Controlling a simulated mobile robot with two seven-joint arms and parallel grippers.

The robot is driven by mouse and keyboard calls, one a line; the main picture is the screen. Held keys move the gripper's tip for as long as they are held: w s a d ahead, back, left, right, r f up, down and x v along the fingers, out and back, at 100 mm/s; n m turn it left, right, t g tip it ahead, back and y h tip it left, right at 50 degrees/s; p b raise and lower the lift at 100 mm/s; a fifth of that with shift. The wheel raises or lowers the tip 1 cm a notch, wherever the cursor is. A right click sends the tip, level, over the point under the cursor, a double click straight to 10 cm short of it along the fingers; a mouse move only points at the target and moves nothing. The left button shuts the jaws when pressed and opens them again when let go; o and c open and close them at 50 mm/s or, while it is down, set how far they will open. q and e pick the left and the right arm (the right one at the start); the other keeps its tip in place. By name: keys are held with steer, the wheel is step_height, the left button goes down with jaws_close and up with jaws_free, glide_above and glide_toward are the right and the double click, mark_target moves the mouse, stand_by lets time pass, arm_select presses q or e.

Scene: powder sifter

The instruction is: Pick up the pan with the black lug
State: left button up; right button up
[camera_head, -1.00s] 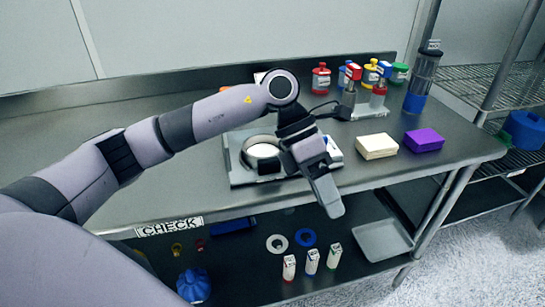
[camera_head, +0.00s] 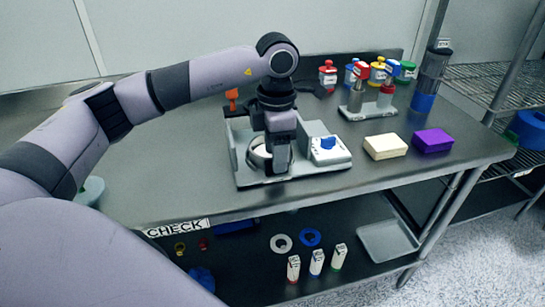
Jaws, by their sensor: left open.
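A round metal pan with white inside (camera_head: 258,157) sits in a grey tray-like machine (camera_head: 240,165) on the steel bench. My left gripper (camera_head: 279,168) points straight down over the pan's right side and covers part of it. Its jaws are open, seen nearly edge-on, so the gap between them does not show. The black lug is hidden behind the gripper now. I cannot tell whether the fingers touch the pan. My right gripper is not in view.
A white control box with a blue knob (camera_head: 329,146) stands close right of the gripper. A cream block (camera_head: 385,146) and a purple block (camera_head: 433,140) lie farther right. Colour-lidded jars (camera_head: 328,74) stand at the back. The bench left of the machine is mostly clear.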

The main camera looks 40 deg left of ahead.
arm_select(q)
steer(key=shift+f, duration=0.5)
steer(key=shift+c, duration=0.4)
jaws_close()
steer(key=shift+r, duration=0.15)
